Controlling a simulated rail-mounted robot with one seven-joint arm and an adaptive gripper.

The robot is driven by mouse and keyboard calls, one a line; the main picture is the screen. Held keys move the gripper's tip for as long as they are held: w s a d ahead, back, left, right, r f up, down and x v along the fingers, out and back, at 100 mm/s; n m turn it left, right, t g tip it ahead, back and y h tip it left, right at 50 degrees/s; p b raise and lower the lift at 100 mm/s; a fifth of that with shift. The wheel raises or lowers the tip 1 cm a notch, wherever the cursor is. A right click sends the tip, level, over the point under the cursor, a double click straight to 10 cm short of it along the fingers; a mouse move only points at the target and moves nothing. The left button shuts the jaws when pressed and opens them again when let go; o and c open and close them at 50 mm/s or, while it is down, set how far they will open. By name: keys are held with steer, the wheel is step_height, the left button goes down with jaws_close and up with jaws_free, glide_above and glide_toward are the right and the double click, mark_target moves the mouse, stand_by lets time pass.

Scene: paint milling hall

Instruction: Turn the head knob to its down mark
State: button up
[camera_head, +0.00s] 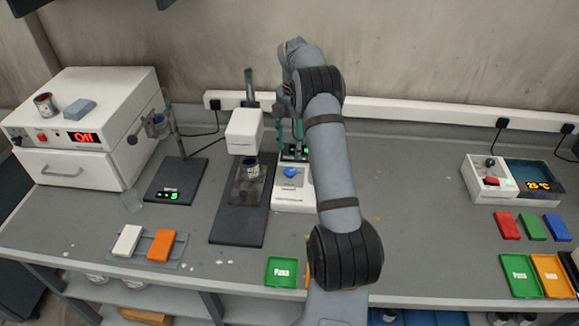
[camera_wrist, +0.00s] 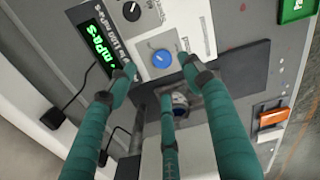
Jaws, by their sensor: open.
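A black knob (camera_wrist: 131,11) and a green mPa·s display (camera_wrist: 99,43) are on the same panel. The white head (camera_head: 246,131) stands over a can (camera_head: 252,170) on a dark base. My gripper (camera_head: 289,128) is open and empty, its teal fingers (camera_wrist: 160,70) spread; contact with the knob is not visible.
A white oven (camera_head: 80,130) reading Off and a scale (camera_head: 175,181) stand left. White and orange blocks (camera_head: 160,245) lie in front left. A green Pass tile (camera_head: 281,272) lies near the front edge. A temperature unit (camera_head: 515,180) and coloured tiles are right.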

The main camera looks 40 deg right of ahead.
mark_target(290, 171)
steer(key=f, duration=0.3)
steer(key=f+p, duration=0.1)
steer(key=f, duration=0.2)
steer(key=w+a+f, duration=0.1)
steer(key=f, duration=0.2)
steer(key=shift+f, duration=0.35)
steer(key=shift+s+f, duration=0.1)
steer(key=shift+f, duration=0.05)
steer(key=shift+c, duration=1.4)
steer(key=c, duration=0.8)
steer(key=shift+c, duration=0.3)
